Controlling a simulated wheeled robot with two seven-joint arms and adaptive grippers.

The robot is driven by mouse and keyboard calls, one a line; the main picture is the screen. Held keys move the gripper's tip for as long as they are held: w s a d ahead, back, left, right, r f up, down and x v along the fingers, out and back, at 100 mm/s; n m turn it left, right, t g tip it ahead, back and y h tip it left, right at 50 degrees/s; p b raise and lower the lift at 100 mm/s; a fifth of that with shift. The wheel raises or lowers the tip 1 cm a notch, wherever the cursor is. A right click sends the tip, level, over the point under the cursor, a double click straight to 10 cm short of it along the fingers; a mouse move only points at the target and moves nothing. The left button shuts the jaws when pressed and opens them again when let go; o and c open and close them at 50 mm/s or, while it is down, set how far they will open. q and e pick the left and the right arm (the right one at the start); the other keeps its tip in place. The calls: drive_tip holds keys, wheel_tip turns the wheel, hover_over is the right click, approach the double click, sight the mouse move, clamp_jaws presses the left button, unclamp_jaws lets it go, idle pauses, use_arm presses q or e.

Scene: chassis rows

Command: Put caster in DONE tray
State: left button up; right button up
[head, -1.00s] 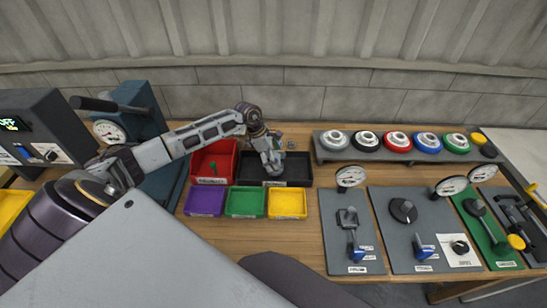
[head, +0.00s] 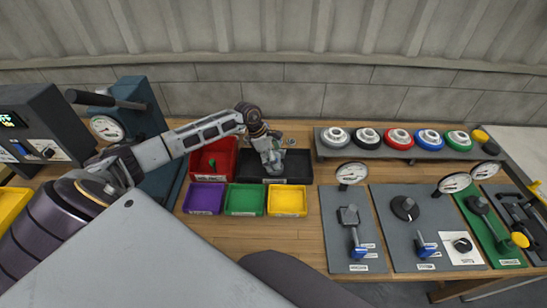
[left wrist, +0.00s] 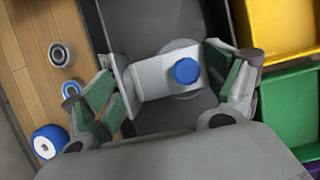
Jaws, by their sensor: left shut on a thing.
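My left gripper (head: 271,160) is low at the black tray (head: 247,172) on the bench. In the left wrist view the gripper (left wrist: 172,75) has its green-padded fingers on either side of the caster (left wrist: 150,80), shut on it. The caster is a pale grey piece with a round blue cap facing the camera. The dark tray floor (left wrist: 155,22) lies under it. I cannot tell whether the caster touches that floor. The tray's label is too small to read, so I cannot tell which tray is DONE. My right gripper is not in view.
A red bin (head: 213,160) adjoins the black tray. Purple (head: 205,210), green (head: 245,213) and yellow (head: 287,214) bins stand in front. A bearing (left wrist: 60,54) and a blue-rimmed wheel (left wrist: 49,141) lie beside the tray. Control panels (head: 350,200) fill the right.

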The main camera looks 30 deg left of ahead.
use_arm(q)
drive_tip(key=shift+r, duration=0.1)
drive_tip(key=o, duration=0.9)
drive_tip(key=shift+c, duration=0.2)
drive_tip(key=shift+o, duration=0.4)
drive_tip(key=v, duration=1.2)
drive_tip(key=shift+d, duration=0.1)
